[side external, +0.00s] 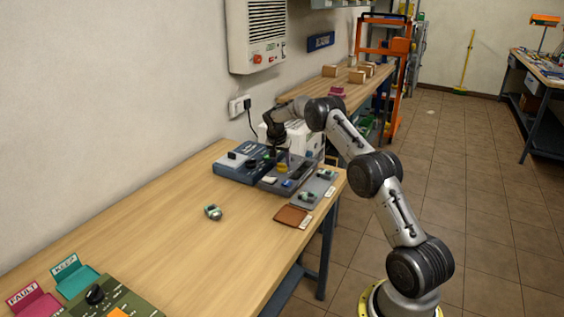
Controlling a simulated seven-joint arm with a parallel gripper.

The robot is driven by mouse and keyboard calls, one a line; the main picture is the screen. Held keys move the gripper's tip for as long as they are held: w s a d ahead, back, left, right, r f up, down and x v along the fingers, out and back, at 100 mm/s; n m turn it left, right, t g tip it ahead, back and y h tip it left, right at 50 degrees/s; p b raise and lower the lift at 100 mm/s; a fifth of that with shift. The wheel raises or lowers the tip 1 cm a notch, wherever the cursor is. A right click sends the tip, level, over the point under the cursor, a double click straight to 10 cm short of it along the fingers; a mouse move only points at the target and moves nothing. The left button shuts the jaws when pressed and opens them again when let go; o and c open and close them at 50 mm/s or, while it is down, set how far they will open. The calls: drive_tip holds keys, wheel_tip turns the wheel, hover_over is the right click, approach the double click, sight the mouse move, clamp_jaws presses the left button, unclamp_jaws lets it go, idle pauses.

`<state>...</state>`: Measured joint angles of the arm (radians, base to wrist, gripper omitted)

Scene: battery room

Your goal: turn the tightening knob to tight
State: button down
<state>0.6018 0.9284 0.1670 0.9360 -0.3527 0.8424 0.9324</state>
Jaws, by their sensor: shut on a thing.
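My gripper (272,154) points down at the back of the bench, over the line where a blue device (229,174) and a grey device (268,186) meet. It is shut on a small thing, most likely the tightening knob. The fingers and the arm's end hide that knob, so its turn position cannot be read. The blue device has a black knob or handle and a pale label on top. The grey device carries a yellow part (283,167), a pale block and a small blue block.
A grey tray (311,196) with small greenish parts and a brown mat (292,216) lie at the right edge. A small greenish part (213,212) lies mid-bench. A green panel with a black knob (95,295) stands front left. A white box (305,136) stands behind the devices.

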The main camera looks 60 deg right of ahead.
drive_tip(key=shift+w+m+g, duration=0.1)
drive_tip(key=shift+m+g, duration=0.3)
drive_tip(key=shift+m, duration=0.8)
drive_tip(key=shift+c, duration=1.6)
unclamp_jaws()
drive_tip(key=v, duration=1.4)
drive_tip(key=shift+w+a+f, duration=0.1)
